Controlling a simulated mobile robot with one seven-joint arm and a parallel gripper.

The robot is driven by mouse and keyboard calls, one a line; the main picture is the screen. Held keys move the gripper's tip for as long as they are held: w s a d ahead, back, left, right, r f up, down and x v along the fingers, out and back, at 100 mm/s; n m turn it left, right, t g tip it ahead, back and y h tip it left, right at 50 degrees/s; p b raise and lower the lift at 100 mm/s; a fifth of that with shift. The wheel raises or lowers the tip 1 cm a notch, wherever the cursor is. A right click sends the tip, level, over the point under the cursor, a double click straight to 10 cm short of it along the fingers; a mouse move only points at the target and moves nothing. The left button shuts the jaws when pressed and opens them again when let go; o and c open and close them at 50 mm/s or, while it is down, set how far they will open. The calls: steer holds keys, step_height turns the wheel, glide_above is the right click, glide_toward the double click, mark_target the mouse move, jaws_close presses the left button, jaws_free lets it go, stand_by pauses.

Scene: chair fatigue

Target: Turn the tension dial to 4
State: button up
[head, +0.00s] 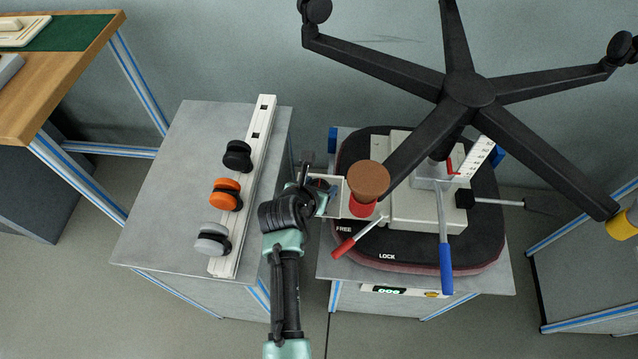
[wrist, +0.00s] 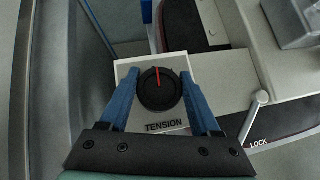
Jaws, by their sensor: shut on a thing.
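The tension dial (wrist: 159,90) is a round black knob with a red pointer line, on a pale plate marked TENSION (wrist: 178,125) in the wrist view. The red line points almost straight up the picture. No dial numbers are readable. My gripper (wrist: 158,96) has its two blue fingers on the left and right sides of the knob, shut on it. In the head view my gripper (head: 322,190) is at the left side of the upturned chair's mechanism (head: 400,200), and it mostly hides the dial.
A red-handled lever (head: 345,247) lies between FREE and LOCK. A brown-topped red cylinder (head: 370,180) stands close right of my gripper. A blue-handled lever (head: 446,265) and the black five-arm chair base (head: 468,90) are further right. A caster rail (head: 250,165) stands left.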

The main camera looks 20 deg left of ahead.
steer(key=m+h, duration=0.2)
steer(key=m, duration=0.1)
steer(key=shift+h+p, duration=0.35)
steer(key=shift+h, duration=0.05)
steer(key=shift+d+m+g+h, duration=0.15)
steer(key=shift+m+g+h, duration=0.65)
steer(key=shift+m+h, duration=0.9)
steer(key=shift+m+y+b, duration=0.3)
steer(key=shift+m, duration=0.2)
steer(key=o, duration=1.4)
steer(key=p+v, duration=0.3)
steer(key=v, duration=1)
